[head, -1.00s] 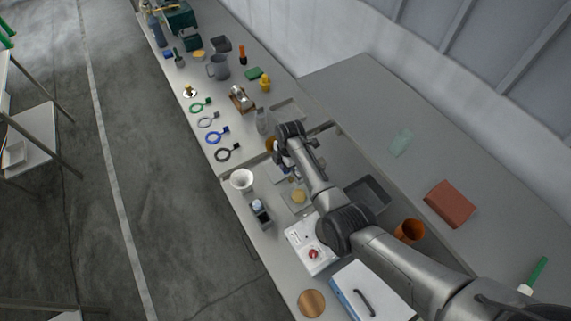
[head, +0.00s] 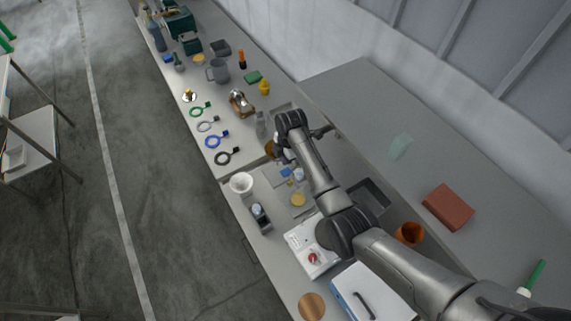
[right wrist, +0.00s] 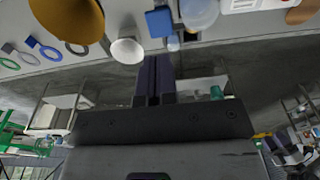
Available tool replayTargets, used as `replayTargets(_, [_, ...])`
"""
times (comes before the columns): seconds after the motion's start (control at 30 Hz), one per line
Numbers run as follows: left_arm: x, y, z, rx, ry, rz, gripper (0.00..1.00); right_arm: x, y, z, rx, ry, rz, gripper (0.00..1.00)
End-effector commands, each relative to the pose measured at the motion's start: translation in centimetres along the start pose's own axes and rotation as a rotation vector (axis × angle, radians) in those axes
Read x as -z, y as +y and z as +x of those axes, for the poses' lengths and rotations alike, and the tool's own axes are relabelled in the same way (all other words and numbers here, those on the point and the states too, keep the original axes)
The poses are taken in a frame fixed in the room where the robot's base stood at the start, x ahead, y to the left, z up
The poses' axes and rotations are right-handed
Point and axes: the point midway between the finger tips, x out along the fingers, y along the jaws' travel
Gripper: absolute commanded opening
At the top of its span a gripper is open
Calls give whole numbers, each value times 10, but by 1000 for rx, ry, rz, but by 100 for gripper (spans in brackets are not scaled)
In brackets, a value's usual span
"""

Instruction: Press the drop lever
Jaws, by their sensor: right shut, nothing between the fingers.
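My right gripper (head: 281,155) is over the bench, partly hidden by its own wrist in the head view. In the right wrist view its dark fingers (right wrist: 153,75) are together with nothing between them. A small blue block-like part (head: 285,172) lies just below the gripper in the head view; it shows beyond the fingertips in the right wrist view (right wrist: 160,22). It may be the drop lever, but I cannot tell for sure. A pale rounded part (head: 298,174) is beside it, and a tan disc (head: 298,199) is near. My left gripper is not in view.
A white funnel-like cup (head: 241,183) and a dark holder (head: 260,217) stand at the bench's left edge. A white box with a red button (head: 313,258), a grey tray (head: 371,196) and an orange cup (head: 410,234) are nearby. Several ring tools lie farther up.

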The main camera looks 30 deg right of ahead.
Motion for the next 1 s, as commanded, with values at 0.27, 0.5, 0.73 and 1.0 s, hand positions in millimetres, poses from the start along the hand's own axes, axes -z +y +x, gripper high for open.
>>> replayTargets(0.27, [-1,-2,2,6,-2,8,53,0,0,-17,0,0,0,0])
replayTargets(0.5, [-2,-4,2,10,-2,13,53,0,0,-18,0,0,0,0])
replayTargets(0.73, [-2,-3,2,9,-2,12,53,0,0,-17,0,0,0,0])
replayTargets(1.0, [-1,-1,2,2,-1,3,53,0,0,-17,0,0,0,0])
